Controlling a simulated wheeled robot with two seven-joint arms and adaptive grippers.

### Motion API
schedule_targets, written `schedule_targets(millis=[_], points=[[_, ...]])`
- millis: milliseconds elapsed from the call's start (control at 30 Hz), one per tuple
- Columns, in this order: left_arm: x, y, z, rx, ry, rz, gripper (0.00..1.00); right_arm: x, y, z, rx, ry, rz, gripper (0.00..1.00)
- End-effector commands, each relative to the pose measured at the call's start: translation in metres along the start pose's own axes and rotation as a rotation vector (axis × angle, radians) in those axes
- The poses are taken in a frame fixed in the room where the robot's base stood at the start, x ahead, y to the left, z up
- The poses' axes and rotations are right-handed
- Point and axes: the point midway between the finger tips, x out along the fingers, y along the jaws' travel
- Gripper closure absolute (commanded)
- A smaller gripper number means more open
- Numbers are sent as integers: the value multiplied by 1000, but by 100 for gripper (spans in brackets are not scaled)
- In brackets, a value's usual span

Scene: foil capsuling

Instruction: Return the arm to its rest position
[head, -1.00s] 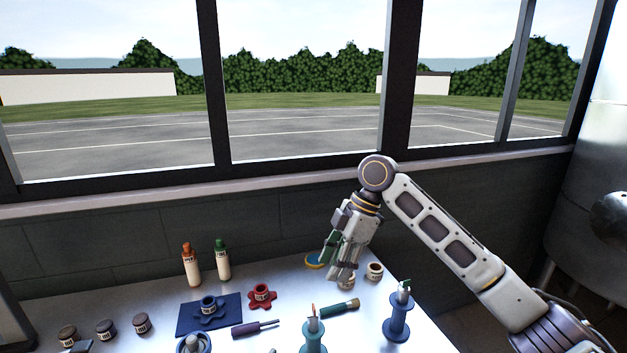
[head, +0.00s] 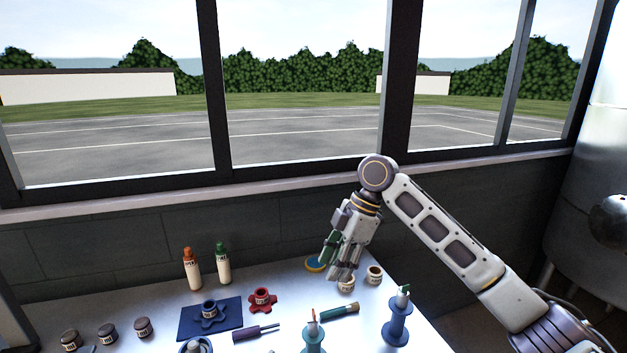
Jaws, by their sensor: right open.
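My right gripper (head: 341,272) hangs with its fingers pointing down over the back right of the table, open. It is near a small pale jar (head: 346,284) and partly covers a blue and yellow round item (head: 314,264). I cannot tell how far above the table the fingertips are. My right arm (head: 437,228) reaches in from the lower right, bent high at the elbow joint. My left gripper is not in view.
On the table (head: 290,283) stand two bottles (head: 192,270), a blue mat (head: 211,318) with a blue knob-like piece, a red one (head: 262,298), a purple-handled tool (head: 252,333), a blue spool stand (head: 396,322) and several dark jars (head: 107,333). A window wall (head: 110,193) rises behind.

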Motion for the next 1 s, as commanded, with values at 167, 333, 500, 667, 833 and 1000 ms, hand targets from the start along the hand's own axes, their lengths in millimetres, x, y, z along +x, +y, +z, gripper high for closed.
schedule_targets(millis=[167,333,500,667,833,1000], points=[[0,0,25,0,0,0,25,-23,0,-10,0,0,0,57],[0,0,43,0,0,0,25,-39,0,-16,0,0,0,57],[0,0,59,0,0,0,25,-54,0,-22,0,0,0,57],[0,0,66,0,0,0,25,-61,0,-25,0,0,0,57],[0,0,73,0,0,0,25,-67,0,-28,0,0,0,57],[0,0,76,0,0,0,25,-70,0,-29,0,0,0,57]])
